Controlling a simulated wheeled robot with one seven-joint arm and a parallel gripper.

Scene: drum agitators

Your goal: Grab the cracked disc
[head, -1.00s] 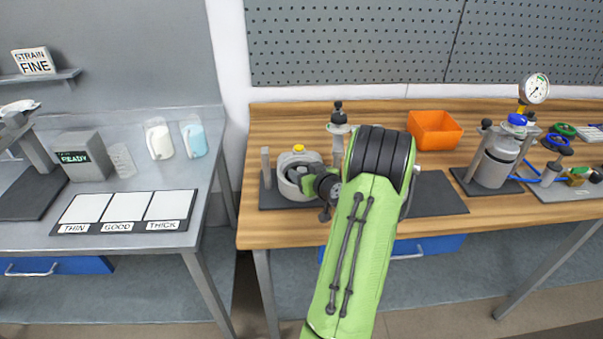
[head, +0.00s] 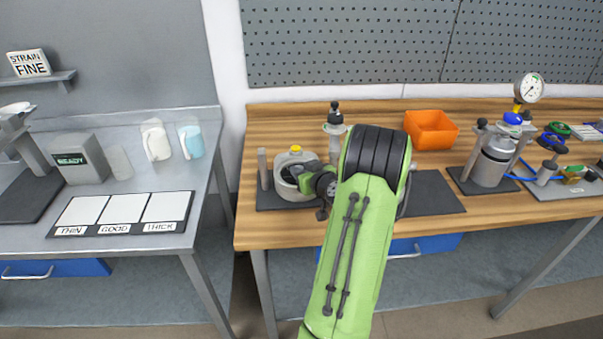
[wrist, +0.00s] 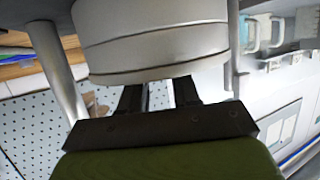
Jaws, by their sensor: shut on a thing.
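My gripper (wrist: 158,95) reaches past the edge of a white drum (wrist: 155,45) that fills the upper part of the wrist view. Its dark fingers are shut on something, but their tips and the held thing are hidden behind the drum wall. In the head view, the drum (head: 283,187) stands at the left of the wooden bench, with a yellow cap at its top, and my wrist is at its right side. I cannot make out the cracked disc in either view.
An orange bin (head: 431,130) stands at the bench back. A grey canister (head: 494,160) with gauge and hoses is to the right. A dark mat (head: 435,193) lies bare beside my arm. The left bench has a panel (head: 122,212) marked THIN, GOOD, THICK.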

